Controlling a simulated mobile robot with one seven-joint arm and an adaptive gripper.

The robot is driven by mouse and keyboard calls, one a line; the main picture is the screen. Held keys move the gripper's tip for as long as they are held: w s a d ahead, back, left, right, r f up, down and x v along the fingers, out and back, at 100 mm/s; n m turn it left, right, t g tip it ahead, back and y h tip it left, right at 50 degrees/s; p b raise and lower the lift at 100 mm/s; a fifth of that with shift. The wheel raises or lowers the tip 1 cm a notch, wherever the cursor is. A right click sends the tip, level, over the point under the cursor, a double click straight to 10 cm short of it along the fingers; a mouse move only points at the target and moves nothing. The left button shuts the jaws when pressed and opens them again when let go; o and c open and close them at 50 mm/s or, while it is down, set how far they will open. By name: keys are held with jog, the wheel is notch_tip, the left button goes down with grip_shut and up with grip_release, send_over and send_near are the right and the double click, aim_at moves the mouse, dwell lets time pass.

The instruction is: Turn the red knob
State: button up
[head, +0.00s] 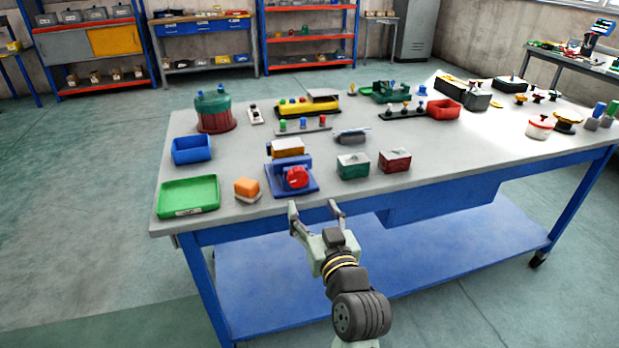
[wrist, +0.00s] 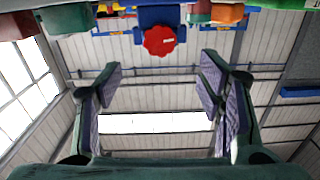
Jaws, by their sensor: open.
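The red knob (head: 297,177) is on the front of a blue device (head: 284,190) near the front edge of the grey table. In the wrist view the red knob (wrist: 160,40) shows at the top centre, beyond my fingertips, on the blue body (wrist: 161,15). My gripper (head: 315,208) is open and empty, just in front of the table edge and slightly right of the knob. In the wrist view my gripper (wrist: 165,75) has its fingers wide apart with nothing between them.
A green tray (head: 188,194) and an orange block (head: 247,188) lie left of the device. A green box (head: 353,166) and a dark red box (head: 394,160) stand to its right. Several other parts fill the back.

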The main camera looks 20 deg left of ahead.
aim_at(299, 180)
jog(key=b+x, duration=0.5)
jog(key=x, duration=0.4)
jog(key=shift+w+a+r, duration=0.1)
jog(key=shift+w+a, duration=0.35)
jog(key=shift+w, duration=0.15)
jog(key=shift+c, duration=0.4)
jog(key=c, duration=1.1)
